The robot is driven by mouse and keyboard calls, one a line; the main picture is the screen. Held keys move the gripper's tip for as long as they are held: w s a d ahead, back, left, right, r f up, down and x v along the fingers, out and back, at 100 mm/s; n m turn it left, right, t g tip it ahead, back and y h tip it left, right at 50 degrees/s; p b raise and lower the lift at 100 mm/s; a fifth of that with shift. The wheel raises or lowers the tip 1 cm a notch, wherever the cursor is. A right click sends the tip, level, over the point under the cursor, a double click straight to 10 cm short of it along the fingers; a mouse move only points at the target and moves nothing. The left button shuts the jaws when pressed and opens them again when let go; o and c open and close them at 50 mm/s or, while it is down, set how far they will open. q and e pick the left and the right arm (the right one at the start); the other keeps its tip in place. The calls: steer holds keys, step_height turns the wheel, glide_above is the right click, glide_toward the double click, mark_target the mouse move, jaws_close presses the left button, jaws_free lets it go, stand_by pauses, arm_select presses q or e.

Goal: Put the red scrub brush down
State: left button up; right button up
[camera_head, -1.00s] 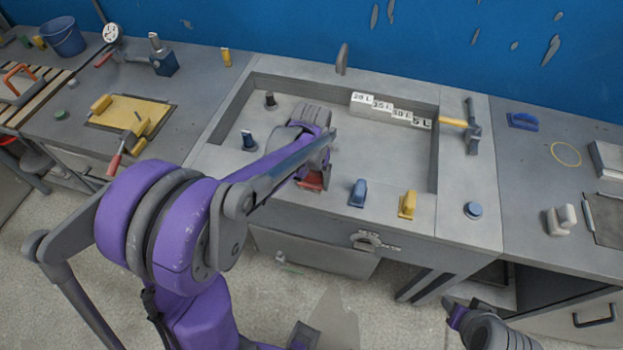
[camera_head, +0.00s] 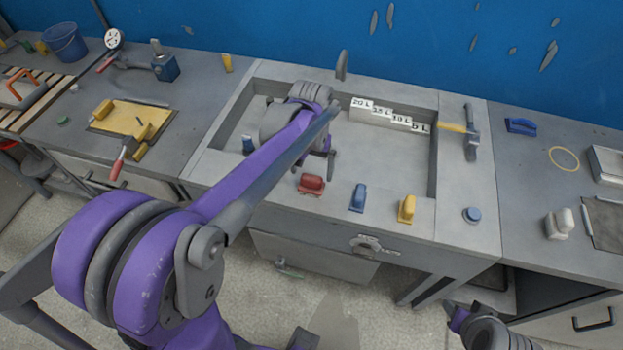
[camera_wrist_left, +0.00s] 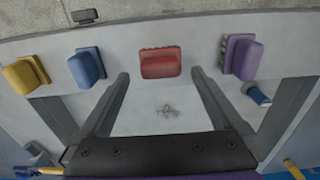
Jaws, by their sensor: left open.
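The red scrub brush (camera_head: 312,184) rests on the grey front rim of the sunken mould (camera_head: 365,207). It also shows in the left wrist view (camera_wrist_left: 160,62), clear of the fingers. My left gripper (camera_head: 331,163) is above the mould, just behind the brush, and open. In the left wrist view its two fingers (camera_wrist_left: 160,88) stand wide apart with nothing between them, and the brush lies beyond their tips. Part of my right arm shows at the lower right; its fingers (camera_head: 458,312) are too unclear to judge.
A blue brush (camera_head: 357,198) and a yellow brush (camera_head: 407,209) stand on the rim to the right. A purple brush (camera_wrist_left: 241,57) shows in the wrist view, hidden by my arm in the head view. A hammer (camera_head: 471,132) lies on the right rim. The mould's right floor is clear.

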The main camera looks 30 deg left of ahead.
mark_target(312, 178)
arm_select(q)
step_height(312, 178, up, 4)
steer(key=shift+w+f, duration=0.1)
steer(key=shift+r, duration=0.3)
steer(key=s+d+f+m+t, duration=0.1)
steer(key=s+d+f+t, duration=0.1)
steer(key=s, duration=0.5)
steer(key=s+d+f+m+t, duration=0.1)
steer(key=s+d+f+t, duration=0.2)
steer(key=s, duration=0.5)
steer(key=shift+d+f+m, duration=0.15)
steer(key=shift+d+m, duration=0.15)
steer(key=shift+d, duration=0.6)
